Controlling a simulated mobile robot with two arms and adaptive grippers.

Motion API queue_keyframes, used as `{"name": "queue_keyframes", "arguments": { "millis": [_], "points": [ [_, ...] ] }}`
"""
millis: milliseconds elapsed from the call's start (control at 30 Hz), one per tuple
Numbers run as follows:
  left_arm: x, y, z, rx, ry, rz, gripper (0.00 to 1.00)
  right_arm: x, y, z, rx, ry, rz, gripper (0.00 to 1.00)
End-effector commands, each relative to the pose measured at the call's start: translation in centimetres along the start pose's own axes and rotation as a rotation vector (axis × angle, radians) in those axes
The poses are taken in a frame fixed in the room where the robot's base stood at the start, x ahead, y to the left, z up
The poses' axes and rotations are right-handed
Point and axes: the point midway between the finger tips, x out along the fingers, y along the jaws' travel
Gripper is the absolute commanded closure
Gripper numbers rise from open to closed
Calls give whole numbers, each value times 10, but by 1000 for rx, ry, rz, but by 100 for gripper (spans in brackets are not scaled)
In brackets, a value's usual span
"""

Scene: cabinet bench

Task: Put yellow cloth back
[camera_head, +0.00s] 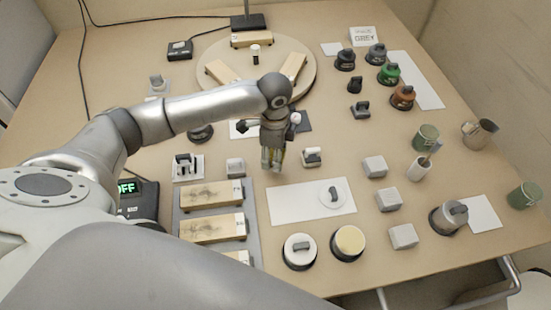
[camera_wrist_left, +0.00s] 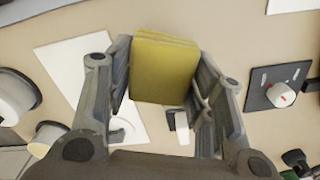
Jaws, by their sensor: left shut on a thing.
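The yellow cloth (camera_wrist_left: 164,70) is a folded, block-like stack between the two fingers of my left gripper (camera_wrist_left: 160,85) in the left wrist view. My left gripper (camera_head: 272,163) is shut on it and points down over the middle of the bench in the head view. There only a thin yellow strip of the cloth shows between the fingers, and the fingers hide the rest. I cannot tell how far the cloth is above the bench. My right gripper is not in view.
A white sheet (camera_head: 290,205) with a round white piece (camera_head: 332,195) lies just in front of the gripper. Grey blocks (camera_head: 375,166) stand to the right. A tray with wooden blocks (camera_head: 212,194) is at left, a round turntable (camera_head: 225,52) behind.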

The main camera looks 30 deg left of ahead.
Motion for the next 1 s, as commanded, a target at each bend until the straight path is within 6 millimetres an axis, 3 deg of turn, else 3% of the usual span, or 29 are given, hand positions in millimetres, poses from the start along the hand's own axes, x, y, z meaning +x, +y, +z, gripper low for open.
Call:
{"name": "queue_keyframes", "arguments": {
  "millis": [267,500,833,867,1000],
  "points": [
    [16,-13,0,0,1,0,70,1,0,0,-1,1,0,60],
    [45,-12,1,2,0,0,70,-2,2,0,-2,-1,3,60],
    [48,-12,1,1,0,0,70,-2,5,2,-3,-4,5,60],
    [48,-12,1,1,0,-1,48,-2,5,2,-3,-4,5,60],
    [48,-12,1,1,1,-1,30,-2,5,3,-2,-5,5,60]
  ]
}}
